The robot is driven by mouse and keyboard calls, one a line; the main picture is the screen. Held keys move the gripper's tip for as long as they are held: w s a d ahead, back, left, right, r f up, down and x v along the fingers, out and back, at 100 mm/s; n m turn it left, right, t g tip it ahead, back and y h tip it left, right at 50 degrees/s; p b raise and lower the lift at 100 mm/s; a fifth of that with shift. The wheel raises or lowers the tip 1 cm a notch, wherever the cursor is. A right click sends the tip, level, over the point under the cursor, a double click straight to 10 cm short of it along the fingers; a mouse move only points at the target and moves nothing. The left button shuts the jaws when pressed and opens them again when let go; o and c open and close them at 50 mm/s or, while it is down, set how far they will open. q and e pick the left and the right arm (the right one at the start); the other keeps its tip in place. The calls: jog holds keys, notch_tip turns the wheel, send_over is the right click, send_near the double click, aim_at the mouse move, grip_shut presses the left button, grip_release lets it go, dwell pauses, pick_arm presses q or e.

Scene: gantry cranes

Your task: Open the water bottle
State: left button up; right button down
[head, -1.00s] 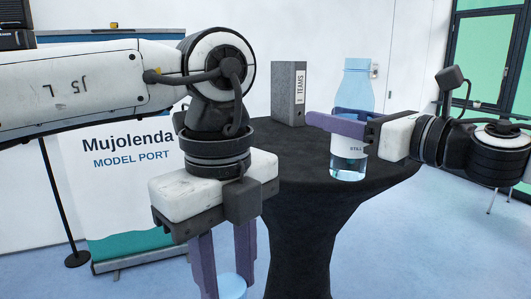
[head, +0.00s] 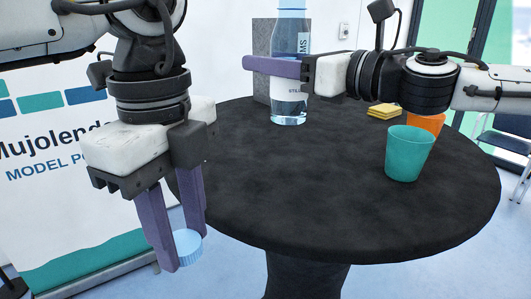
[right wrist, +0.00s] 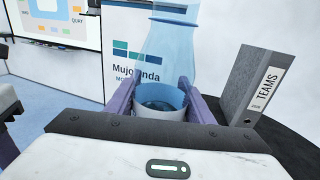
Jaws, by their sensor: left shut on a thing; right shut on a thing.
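The water bottle (head: 290,105) is clear blue with a white label, upright over the back of the black table. My right gripper (head: 262,66) is shut around its body, one purple finger in front; I cannot tell whether its base touches the table. The right wrist view also shows the bottle (right wrist: 168,50) between the fingers (right wrist: 160,98). The bottle's top is cut off in both current views. My left gripper (head: 181,252) points down at the left, in front of the table's left edge. It is shut on a light blue ribbed cap (head: 188,247), apart from the bottle.
The round black table (head: 330,200) has a clear front and middle. A teal cup (head: 408,155) stands at its right, with an orange cup (head: 428,122) and yellow sponges (head: 384,111) behind. A grey TEAMS binder (head: 263,50) stands behind the bottle. A banner (head: 50,150) stands at left.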

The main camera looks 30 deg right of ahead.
jog(key=shift+f, duration=4.85)
jog(key=shift+f, duration=0.15)
jog(key=c, duration=0.9)
grip_release()
